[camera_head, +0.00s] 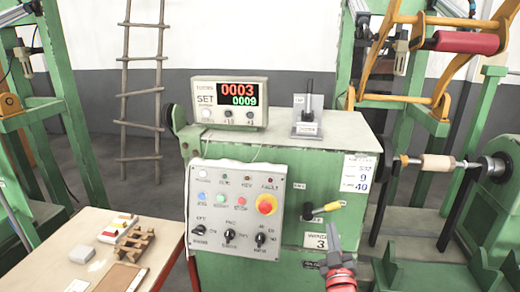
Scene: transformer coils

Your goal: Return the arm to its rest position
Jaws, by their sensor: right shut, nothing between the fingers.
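My right gripper (332,232) comes up from the bottom edge, right of centre, with a red band on the wrist below it. Its grey fingers are shut and hold nothing. It is in front of the green cabinet (290,155), just below a lever with a yellow handle (327,208). Whether it touches the cabinet cannot be told. My left gripper is not in view.
A grey control panel (215,219) with knobs and a red stop button (266,204) is left of my right gripper. A counter display (229,101) stands on the cabinet. A table (165,235) with wooden pieces is at lower left. A winding spindle (437,162) is at right.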

